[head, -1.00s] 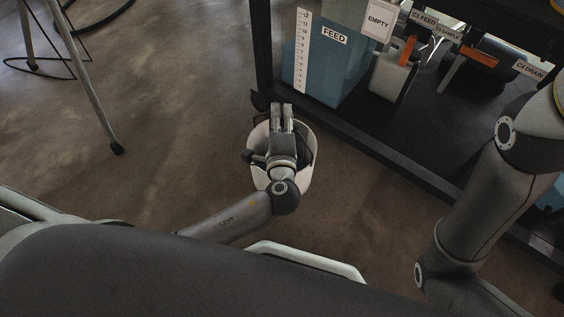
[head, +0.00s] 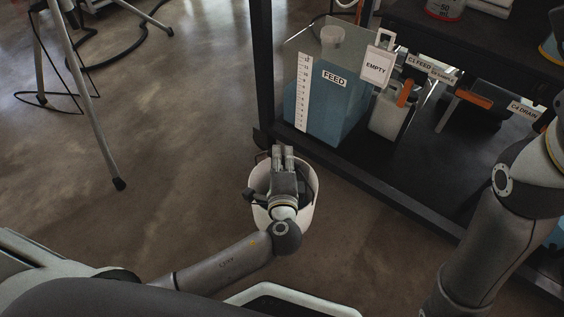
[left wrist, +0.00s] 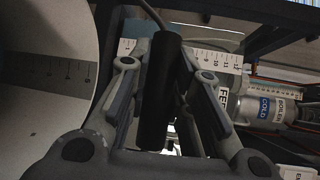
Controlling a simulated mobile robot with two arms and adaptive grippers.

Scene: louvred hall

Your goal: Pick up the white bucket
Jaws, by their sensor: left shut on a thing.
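The white bucket (head: 307,205) stands upright below my left gripper (head: 283,152) in the head view, beside the dark rack. The gripper and wrist cover much of its opening. In the left wrist view its pale inner wall (left wrist: 45,90), with a graduated scale, fills the left side. My left gripper (left wrist: 165,95) is shut on the bucket's dark cylindrical handle grip (left wrist: 160,90), which lies between the fingers. Whether the bucket's base touches the floor cannot be told. My right arm shows at the right, but its gripper is out of view.
The dark rack (head: 400,205) runs close behind and right of the bucket. It holds a blue FEED tank (head: 325,110), a pale jug (head: 392,120) and orange-handled valves (head: 405,93). A tripod leg (head: 95,130) and cables stand at left. Floor between is clear.

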